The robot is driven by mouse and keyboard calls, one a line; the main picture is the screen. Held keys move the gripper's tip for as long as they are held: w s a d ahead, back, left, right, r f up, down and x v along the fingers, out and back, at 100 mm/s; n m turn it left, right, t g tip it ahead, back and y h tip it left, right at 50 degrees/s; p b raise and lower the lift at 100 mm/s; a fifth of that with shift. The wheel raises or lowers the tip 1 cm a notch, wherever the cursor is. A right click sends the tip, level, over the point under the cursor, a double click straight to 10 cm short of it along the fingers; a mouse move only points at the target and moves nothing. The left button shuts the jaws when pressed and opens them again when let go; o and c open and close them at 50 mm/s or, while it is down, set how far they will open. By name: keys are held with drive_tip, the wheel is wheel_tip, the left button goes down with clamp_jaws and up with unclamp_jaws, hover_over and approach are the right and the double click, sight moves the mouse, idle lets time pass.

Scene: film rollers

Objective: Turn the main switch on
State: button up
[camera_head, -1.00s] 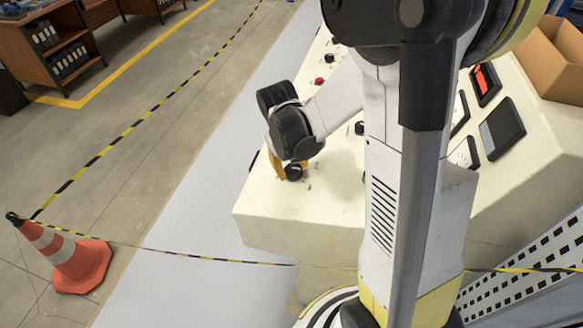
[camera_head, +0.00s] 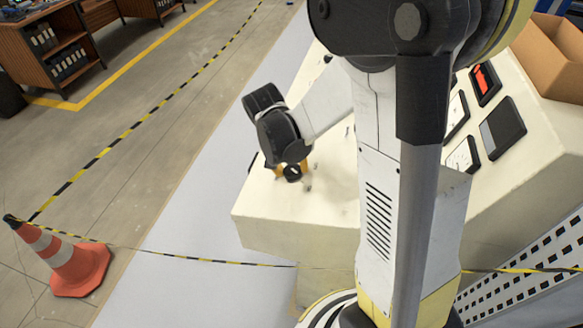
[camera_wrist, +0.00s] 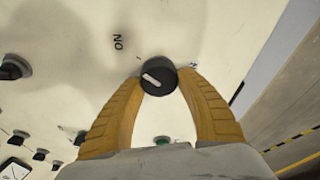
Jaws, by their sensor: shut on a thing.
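The main switch is a round black knob (camera_wrist: 158,76) with a white pointer mark, on the cream panel. The letters "ON" are printed on the panel to its upper left in the wrist view, and another small mark sits to its right. The mark lies aslant, toward the upper left and lower right. My gripper (camera_wrist: 160,80) is shut on the knob, with one yellow finger on each side of it. In the head view the knob (camera_head: 292,173) shows just below my gripper (camera_head: 291,168), near the console's left end.
The cream console (camera_head: 290,215) carries other black knobs (camera_wrist: 15,68) and a green button (camera_wrist: 162,140). Dark meters (camera_head: 503,130) sit on its right slope, near a cardboard box (camera_head: 552,55). A striped tape and an orange cone (camera_head: 75,262) stand at the left.

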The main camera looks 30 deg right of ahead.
drive_tip(key=o, duration=1.2)
drive_tip(key=shift+c, duration=0.2)
drive_tip(key=v, duration=1.2)
